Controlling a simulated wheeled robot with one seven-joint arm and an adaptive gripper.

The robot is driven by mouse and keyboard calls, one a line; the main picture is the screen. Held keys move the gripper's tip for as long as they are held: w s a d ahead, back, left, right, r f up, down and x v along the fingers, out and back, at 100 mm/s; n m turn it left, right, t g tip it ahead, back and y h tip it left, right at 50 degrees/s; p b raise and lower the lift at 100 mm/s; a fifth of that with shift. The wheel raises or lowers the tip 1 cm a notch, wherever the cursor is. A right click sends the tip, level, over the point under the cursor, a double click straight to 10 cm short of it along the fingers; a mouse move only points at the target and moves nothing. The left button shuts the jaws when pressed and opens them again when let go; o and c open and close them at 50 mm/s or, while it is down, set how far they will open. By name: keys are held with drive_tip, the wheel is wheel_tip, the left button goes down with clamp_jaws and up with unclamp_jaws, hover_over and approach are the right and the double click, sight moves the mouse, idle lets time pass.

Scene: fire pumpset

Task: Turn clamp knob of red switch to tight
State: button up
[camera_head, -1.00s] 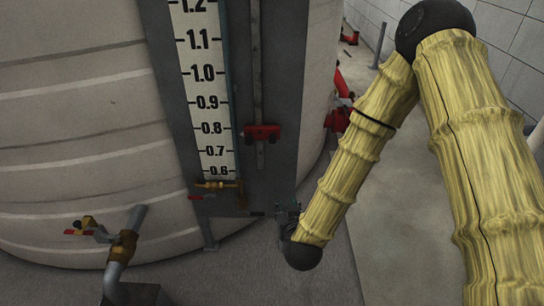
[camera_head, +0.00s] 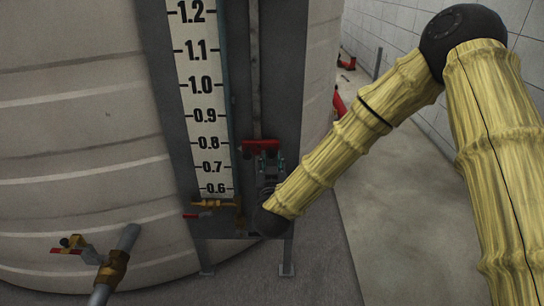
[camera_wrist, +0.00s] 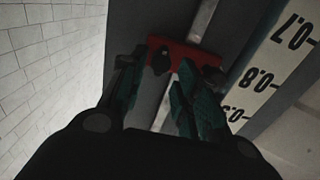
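The red switch (camera_head: 258,145) is a red block on a vertical rail on the dark panel, right of the level scale. In the wrist view the red switch (camera_wrist: 183,52) lies just beyond my fingertips, with a dark knob (camera_wrist: 161,62) at its left part and another dark knob (camera_wrist: 213,75) at its right end. My gripper (camera_wrist: 158,72) is open, with its teal-padded fingers on either side of the left knob. I cannot tell whether they touch it. In the head view my gripper (camera_head: 268,168) is just below the switch and partly hides its right part.
The white scale (camera_head: 207,110) stands left of the rail. A brass valve (camera_head: 212,203) sits below it, close to my wrist. Another valve on a pipe (camera_head: 115,265) stands at lower left. The tank (camera_head: 80,120) fills the left; open floor (camera_head: 385,220) lies right.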

sight(272, 154)
drive_tip(key=shift+w, duration=1.85)
clamp_jaws()
